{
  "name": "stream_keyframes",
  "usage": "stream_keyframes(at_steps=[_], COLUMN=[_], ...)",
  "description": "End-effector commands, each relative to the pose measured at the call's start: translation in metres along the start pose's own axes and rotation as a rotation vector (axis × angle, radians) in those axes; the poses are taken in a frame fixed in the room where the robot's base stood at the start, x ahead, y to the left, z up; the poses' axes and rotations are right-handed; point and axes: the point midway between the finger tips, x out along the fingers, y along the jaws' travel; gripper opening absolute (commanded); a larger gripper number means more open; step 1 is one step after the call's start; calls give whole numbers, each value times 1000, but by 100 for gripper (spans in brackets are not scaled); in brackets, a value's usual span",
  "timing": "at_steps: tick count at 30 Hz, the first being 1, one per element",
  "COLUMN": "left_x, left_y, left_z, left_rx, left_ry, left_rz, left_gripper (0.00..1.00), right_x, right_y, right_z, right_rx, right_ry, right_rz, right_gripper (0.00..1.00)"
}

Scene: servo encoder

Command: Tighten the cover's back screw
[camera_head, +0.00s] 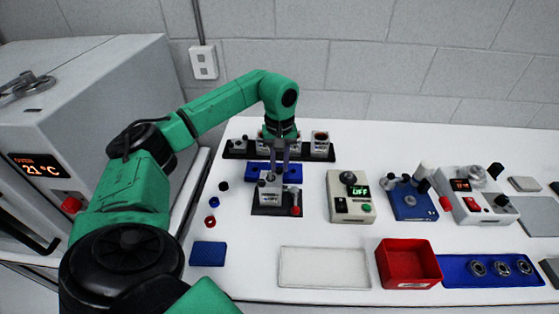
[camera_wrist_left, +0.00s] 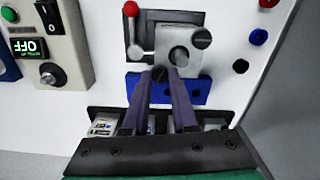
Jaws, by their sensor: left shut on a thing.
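The servo (camera_head: 268,193) is a pale box held in a dark fixture with a red-knobbed lever (camera_head: 295,210). In the left wrist view its grey cover (camera_wrist_left: 190,62) has a round shaft (camera_wrist_left: 179,56) in the middle. One dark screw head (camera_wrist_left: 201,38) sits at a cover corner. The back screw (camera_wrist_left: 160,73), also dark, is at the opposite corner. My left gripper (camera_head: 272,178) reaches down from above. Its fingertips (camera_wrist_left: 161,79) are shut on the back screw's head. How deep that screw sits is hidden. My right gripper is not in view.
A blue block with holes (camera_head: 289,172) lies just behind the fixture, and a dark parts tray (camera_head: 236,156) stands behind it. Small knobs (camera_head: 212,220) lie left. An OFF-display box (camera_head: 350,197) stands right. A white tray (camera_head: 325,267) and red bin (camera_head: 407,263) lie in front.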

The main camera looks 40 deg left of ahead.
Motion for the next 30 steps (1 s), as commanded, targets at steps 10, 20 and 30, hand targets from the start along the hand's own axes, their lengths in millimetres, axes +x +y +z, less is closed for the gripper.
stream_keyframes(at_steps=[10,20,30], left_x=[-4,-4,-4], left_y=[1,1,1], left_z=[-3,-3,-2], left_rx=[321,577,703], left_ry=[11,12,12], left_rz=[8,7,6], left_gripper=[0,0,0], right_x=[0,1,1], right_y=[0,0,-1], right_z=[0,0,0], right_rx=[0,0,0], right_ry=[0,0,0], right_rz=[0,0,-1], right_gripper=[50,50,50])
